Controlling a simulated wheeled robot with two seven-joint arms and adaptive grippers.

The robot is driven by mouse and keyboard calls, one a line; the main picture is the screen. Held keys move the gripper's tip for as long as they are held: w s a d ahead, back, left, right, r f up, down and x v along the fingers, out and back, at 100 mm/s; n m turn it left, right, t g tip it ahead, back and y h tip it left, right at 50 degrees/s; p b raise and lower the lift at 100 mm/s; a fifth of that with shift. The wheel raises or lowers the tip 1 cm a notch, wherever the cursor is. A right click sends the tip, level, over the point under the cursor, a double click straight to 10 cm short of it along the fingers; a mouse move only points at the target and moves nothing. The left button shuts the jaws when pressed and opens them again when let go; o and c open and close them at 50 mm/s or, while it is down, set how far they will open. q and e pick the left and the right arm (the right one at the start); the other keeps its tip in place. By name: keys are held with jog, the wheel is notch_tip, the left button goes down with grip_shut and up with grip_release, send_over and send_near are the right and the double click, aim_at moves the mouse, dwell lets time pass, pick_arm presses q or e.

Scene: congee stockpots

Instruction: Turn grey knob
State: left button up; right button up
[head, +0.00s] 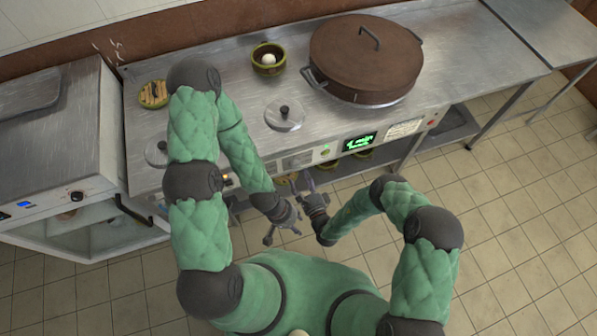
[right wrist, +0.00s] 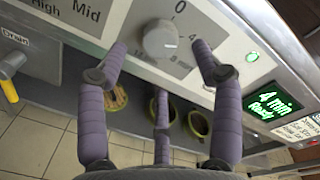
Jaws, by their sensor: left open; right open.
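The round grey knob (right wrist: 160,40) is on the light front panel in the right wrist view, below a printed 0 and beside a 4, with an 8 lower down. My right gripper (right wrist: 160,62) is open, with one finger on each side of the knob and a third below it. I cannot tell whether any finger touches the knob. In the head view my right gripper (head: 306,184) is close to the counter's front panel, and the knob is not clear there. My left gripper (head: 283,226) is open and empty, lower and clear of the panel.
A green display (right wrist: 272,104) reads "4 min Ready", right of the knob; a small green light (right wrist: 252,56) glows nearby. A yellow-handled drain lever (right wrist: 9,90) is at left. A large brown-lidded pot (head: 365,62) stands on the counter. Bowls sit on the shelf below.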

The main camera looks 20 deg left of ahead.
jog(key=v, duration=0.7)
jog(key=shift+a+r, duration=0.1)
dwell(0.4)
